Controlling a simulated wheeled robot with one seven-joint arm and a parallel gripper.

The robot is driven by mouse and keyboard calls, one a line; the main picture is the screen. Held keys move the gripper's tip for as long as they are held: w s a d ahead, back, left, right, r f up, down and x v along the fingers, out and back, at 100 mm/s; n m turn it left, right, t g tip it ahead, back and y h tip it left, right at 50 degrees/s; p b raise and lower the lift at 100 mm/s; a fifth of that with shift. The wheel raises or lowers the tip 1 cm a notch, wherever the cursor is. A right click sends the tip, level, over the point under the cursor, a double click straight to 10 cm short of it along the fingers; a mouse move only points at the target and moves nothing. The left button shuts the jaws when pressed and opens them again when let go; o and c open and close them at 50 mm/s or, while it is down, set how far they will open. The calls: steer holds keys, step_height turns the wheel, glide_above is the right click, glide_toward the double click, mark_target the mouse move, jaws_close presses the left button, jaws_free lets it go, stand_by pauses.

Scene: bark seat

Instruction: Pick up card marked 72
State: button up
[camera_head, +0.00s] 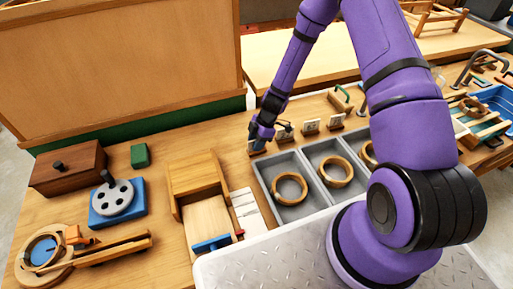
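Small pale cards in wooden stands line up behind the grey trays. One card (284,131) is just right of my gripper, with another card (310,126) and a third card (336,121) farther right. Their marks are too small to read, so I cannot tell which is 72. My gripper (258,143) points down at the left end of this row, over another small stand (257,151) that it partly hides. I cannot tell whether the fingers are open, or whether they touch anything there.
Grey trays (262,182) hold wooden rings (290,188). A wooden box (67,168), a green block (140,155), a blue-based device (118,203) and a wooden holder (198,172) stand left. A tall wooden panel (120,60) rises behind. My arm hides part of the right side.

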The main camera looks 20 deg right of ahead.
steer(key=shift+a+f, duration=0.25)
steer(key=shift+f, duration=0.3)
jaws_close()
steer(key=shift+r, duration=0.1)
